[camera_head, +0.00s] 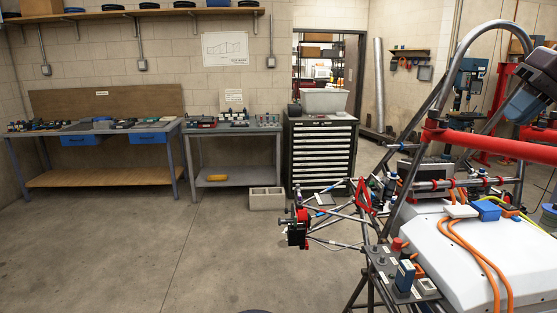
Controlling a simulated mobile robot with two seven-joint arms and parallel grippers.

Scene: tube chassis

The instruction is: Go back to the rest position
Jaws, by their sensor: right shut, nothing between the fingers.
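My right gripper (517,110) is at the upper right, in front of the chassis tubes. It is dark, shut and holds nothing. Its arm comes in from the right edge of the head view. The tube chassis (468,39) fills the right side, with a large grey hoop and a red cross tube (490,144) close below the gripper. I cannot tell whether the gripper touches a tube. My left gripper is not in view.
White body panels (465,262) with orange cables lie below the gripper, beside a small switch panel (383,262). A black drawer cabinet (320,160) and workbenches (105,133) line the back wall. The floor (150,250) at left is clear.

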